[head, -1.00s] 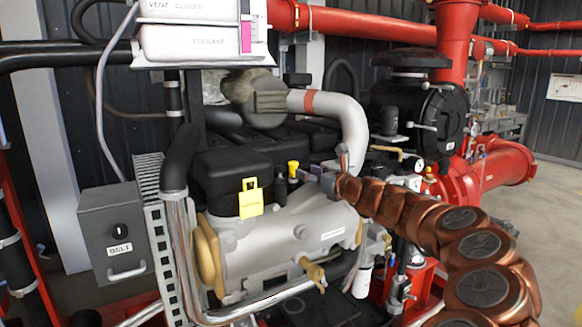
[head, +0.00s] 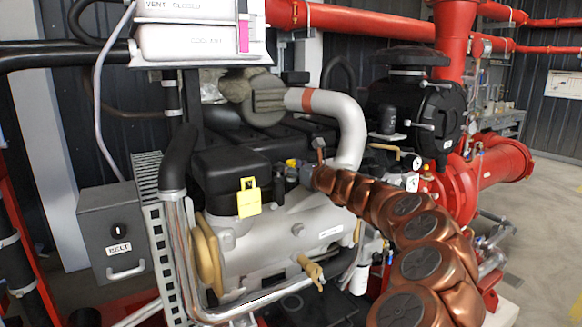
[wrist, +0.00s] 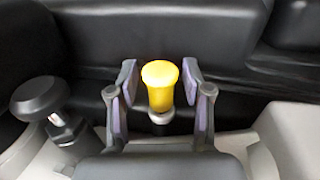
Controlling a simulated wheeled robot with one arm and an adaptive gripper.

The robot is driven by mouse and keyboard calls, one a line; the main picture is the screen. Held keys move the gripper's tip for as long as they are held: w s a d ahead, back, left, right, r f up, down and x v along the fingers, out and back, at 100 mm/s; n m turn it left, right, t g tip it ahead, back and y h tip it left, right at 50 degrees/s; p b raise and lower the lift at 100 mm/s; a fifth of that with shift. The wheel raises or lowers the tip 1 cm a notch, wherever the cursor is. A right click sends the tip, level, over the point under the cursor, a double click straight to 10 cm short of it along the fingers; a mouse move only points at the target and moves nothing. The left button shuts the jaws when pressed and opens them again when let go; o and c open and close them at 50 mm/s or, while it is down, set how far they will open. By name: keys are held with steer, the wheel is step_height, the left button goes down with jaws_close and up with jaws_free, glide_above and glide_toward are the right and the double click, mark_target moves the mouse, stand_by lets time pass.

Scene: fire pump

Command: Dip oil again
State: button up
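The yellow dipstick handle (wrist: 160,88) stands upright in the wrist view, on a short grey collar. It sits between the two fingers of my gripper (wrist: 158,82). The fingers are open, and a gap shows on each side of the handle. In the head view, only a small part of the yellow handle (head: 291,162) shows beside my gripper (head: 300,170), on top of the grey engine block (head: 285,243). The dipstick's rod is hidden, and no oil shows.
A black round knob (wrist: 38,98) stands left of my gripper in the wrist view. Dark engine covers (wrist: 165,35) rise just behind the fingers. In the head view, a yellow tag (head: 249,197) hangs on the black box, and a silver pipe (head: 350,125) curves above my arm.

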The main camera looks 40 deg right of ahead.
jaws_close()
stand_by(0.4)
step_height(320, 180, up, 9)
steer(key=p, duration=0.8)
steer(key=shift+r, duration=0.1)
steer(key=shift+c, duration=0.4)
jaws_free()
steer(key=shift+r, duration=0.1)
steer(key=shift+o, duration=1)
steer(key=shift+s+f, duration=0.1)
steer(key=shift+f, duration=0.1)
